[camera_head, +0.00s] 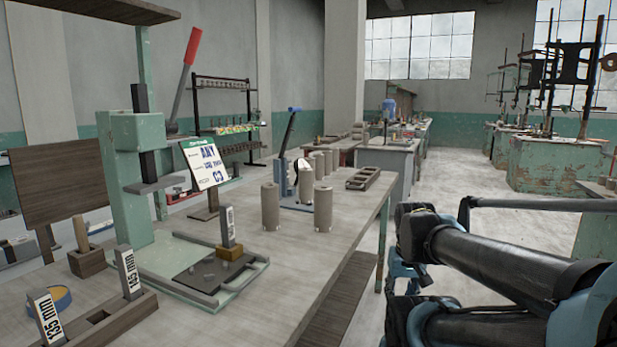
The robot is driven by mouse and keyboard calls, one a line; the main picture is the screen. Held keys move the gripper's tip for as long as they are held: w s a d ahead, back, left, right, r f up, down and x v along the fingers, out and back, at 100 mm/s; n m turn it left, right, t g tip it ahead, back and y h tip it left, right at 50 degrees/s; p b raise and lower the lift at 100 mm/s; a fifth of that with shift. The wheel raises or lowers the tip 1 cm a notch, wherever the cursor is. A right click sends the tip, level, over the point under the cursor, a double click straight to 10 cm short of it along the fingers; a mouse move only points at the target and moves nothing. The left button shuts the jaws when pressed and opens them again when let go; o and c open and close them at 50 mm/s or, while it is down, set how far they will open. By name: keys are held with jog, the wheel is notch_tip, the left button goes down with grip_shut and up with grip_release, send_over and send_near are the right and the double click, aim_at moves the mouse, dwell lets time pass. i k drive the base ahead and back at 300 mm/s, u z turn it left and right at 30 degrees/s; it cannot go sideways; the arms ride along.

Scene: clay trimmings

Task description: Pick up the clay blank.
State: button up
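Several upright grey-brown cylinders that look like clay blanks stand on the table. Two are nearest, a left clay blank (270,207) and a right clay blank (323,208), with a gap between them. Another clay blank (306,186) stands just behind, and more are grouped farther back. I cannot tell which one the task means. My arm's dark links and blue joints fill the lower right, off the table's right side and apart from the cylinders. I cannot make out gripper fingers in this view.
A green press (131,185) stands on the table (300,265) at left. A wooden tray (364,179) lies near the table's right edge. The table's front right is clear.

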aim_at(306, 175)
jog(key=k, duration=0.95)
jog(key=z, duration=1.15)
jog(key=i, duration=2.1)
jog(key=u, duration=2.4)
